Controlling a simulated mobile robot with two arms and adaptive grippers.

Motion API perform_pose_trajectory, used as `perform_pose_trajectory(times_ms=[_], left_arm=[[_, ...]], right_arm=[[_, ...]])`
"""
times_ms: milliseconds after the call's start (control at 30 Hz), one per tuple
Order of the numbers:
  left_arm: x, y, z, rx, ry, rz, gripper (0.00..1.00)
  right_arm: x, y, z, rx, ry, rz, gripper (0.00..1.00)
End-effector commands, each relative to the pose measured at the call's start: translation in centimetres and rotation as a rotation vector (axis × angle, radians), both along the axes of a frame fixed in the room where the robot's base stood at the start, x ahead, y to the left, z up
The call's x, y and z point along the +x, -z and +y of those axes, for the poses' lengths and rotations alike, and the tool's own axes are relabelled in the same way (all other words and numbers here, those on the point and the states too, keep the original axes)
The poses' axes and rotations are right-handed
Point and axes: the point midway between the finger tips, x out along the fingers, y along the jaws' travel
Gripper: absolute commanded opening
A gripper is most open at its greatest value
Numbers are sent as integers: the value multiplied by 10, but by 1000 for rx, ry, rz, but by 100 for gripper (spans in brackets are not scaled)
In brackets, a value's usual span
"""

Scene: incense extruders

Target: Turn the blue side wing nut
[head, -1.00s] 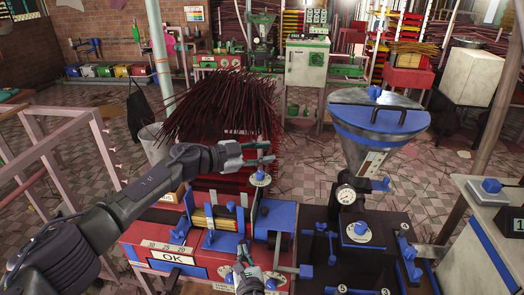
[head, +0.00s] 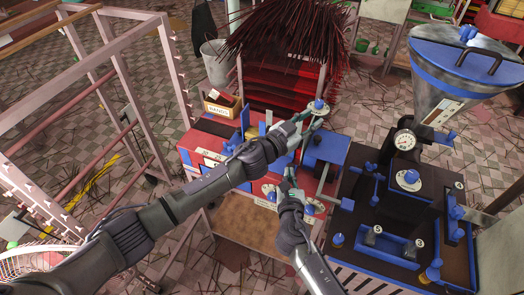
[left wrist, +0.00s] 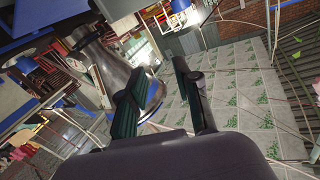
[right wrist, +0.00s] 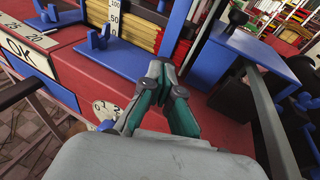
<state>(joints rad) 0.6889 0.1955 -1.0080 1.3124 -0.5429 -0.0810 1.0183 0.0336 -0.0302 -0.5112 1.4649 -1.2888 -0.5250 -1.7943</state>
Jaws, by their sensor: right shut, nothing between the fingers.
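The red and blue extruder bench (head: 228,168) stands in the middle of the head view. A blue wing nut on a round pale plate (head: 318,104) sits at its far end. My left gripper (head: 311,117) is at that nut; its fingers stand apart, and the left wrist view (left wrist: 160,80) shows no nut between them. My right gripper (head: 289,176) is shut and empty over the bench front, also in the right wrist view (right wrist: 166,76). There, a blue wing nut (right wrist: 98,42) stands to its left, and a pale dial (right wrist: 106,110) is partly hidden by my wrist. I cannot tell which nut is the side one.
A dark machine (head: 375,215) with a blue-banded hopper (head: 460,75) stands close on the right. A pink frame (head: 125,85) stands at the left. A rack of dark red sticks (head: 285,40) is behind the bench. A cardboard box (head: 219,105) sits at the bench's far left.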

Motion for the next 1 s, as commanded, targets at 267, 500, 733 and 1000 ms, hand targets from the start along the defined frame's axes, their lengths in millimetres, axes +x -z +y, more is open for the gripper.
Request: perform_pose_trajectory(times_ms=[267, 500, 733, 1000], left_arm=[[-58, 70, 92, -32, -388, 258, 32], [-99, 100, 146, 0, -575, 400, 32], [-97, 110, 155, 12, -611, 427, 32], [-51, 128, 145, 12, -610, 424, 32]], right_arm=[[0, 0, 0, 0, 0, 0, 0], [0, 0, 0, 0, 0, 0, 0], [0, 0, 0, 0, 0, -1, 0], [0, -1, 0, 0, 0, -1, 0]])
